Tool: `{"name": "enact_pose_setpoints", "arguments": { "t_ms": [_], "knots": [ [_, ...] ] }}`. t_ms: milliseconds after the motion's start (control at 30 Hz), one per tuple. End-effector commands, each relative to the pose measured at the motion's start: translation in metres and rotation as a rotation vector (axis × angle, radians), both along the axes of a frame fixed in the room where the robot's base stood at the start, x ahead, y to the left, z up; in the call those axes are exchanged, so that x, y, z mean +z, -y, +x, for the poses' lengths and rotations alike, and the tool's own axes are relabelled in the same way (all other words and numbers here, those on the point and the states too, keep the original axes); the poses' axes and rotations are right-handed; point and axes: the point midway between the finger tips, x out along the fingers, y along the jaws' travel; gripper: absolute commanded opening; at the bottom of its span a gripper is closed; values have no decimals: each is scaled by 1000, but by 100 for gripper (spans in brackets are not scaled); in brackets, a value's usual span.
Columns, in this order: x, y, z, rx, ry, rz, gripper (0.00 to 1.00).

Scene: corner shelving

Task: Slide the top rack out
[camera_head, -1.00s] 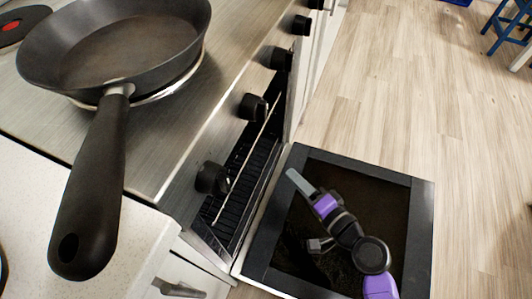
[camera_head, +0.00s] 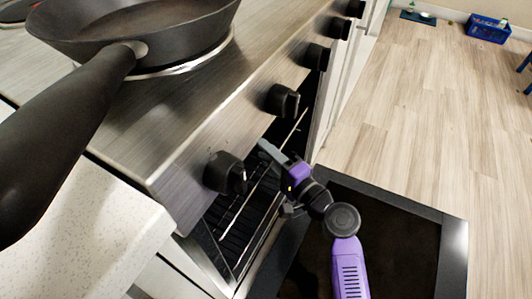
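The oven (camera_head: 200,265) is open, its door (camera_head: 452,250) folded down flat in front. Inside, a dark wire rack (camera_head: 236,232) with a thin pale front rail shows in the narrow gap below the knobs. Whether this is the top rack and how many racks there are, I cannot tell. My gripper (camera_head: 270,150) is at the oven opening, below the knobs. One pale grey finger points up and left toward the opening. The other finger is not clear, and contact with the rack cannot be made out.
A dark frying pan (camera_head: 130,28) sits on the stovetop, its handle over the pale counter (camera_head: 85,235). Black knobs (camera_head: 226,172) line the oven front above the opening. Wooden floor (camera_head: 420,120) is clear at right; a blue crate (camera_head: 487,28) stands far back.

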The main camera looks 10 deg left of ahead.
Motion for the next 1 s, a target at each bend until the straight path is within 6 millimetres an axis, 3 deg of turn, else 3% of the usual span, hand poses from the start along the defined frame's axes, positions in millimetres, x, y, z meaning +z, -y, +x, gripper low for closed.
{"name": "enact_pose_setpoints", "arguments": {
  "t_ms": [333,500,1000],
  "knots": [
    [0,-3,3,-1,0,-1,33],
    [0,-3,3,-1,0,-1,0],
    [-1,-3,3,-1,-1,-1,0]
  ]
}}
